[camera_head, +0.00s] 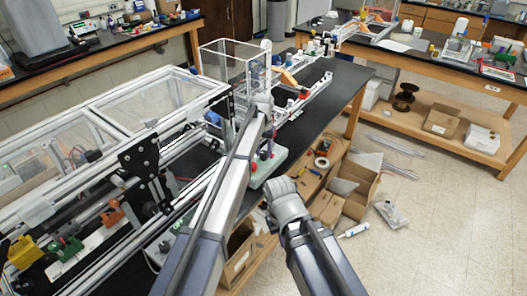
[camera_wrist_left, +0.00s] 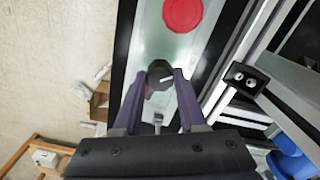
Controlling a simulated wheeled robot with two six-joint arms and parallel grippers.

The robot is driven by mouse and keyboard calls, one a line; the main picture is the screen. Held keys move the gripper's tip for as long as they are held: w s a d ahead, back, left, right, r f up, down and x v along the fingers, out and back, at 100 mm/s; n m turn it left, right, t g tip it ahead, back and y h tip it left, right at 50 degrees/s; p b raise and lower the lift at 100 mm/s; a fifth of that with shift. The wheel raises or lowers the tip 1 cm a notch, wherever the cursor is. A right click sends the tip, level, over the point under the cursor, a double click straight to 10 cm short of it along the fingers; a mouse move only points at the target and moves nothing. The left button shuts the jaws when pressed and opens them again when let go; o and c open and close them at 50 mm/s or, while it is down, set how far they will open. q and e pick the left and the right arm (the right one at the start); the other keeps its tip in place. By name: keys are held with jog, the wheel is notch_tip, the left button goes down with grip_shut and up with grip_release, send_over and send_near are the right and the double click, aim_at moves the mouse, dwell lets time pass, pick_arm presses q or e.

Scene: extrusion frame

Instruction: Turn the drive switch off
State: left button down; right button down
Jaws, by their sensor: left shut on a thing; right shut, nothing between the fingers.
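The drive switch looks like a dark round knob (camera_wrist_left: 159,74) with a pale pointer mark, on a pale grey-green control box (camera_wrist_left: 150,30). My left gripper (camera_wrist_left: 163,82) is shut on the knob, one finger on each side. In the head view the control box (camera_head: 276,160) sits at the bench edge; my left gripper (camera_head: 264,152) reaches down to it, and my arm hides part of the box and the knob. A large red button (camera_wrist_left: 183,14) is on the same panel. My right gripper (camera_head: 280,188) is shut and empty, lower and in front of the bench.
An aluminium extrusion frame (camera_head: 150,92) with clear panels fills the left. A clear box (camera_head: 222,62) stands behind my left wrist. Open cardboard boxes (camera_head: 358,190) sit below the bench on the right. The floor (camera_head: 450,220) further right is mostly clear.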

aim_at(263, 153)
pick_arm(q)
jog(key=shift+n, duration=0.8)
jog(key=shift+c, duration=2.3)
grip_release()
notch_tip(263, 153, up, 8)
jog(key=p, duration=0.8)
jog(key=shift+f, duration=0.1)
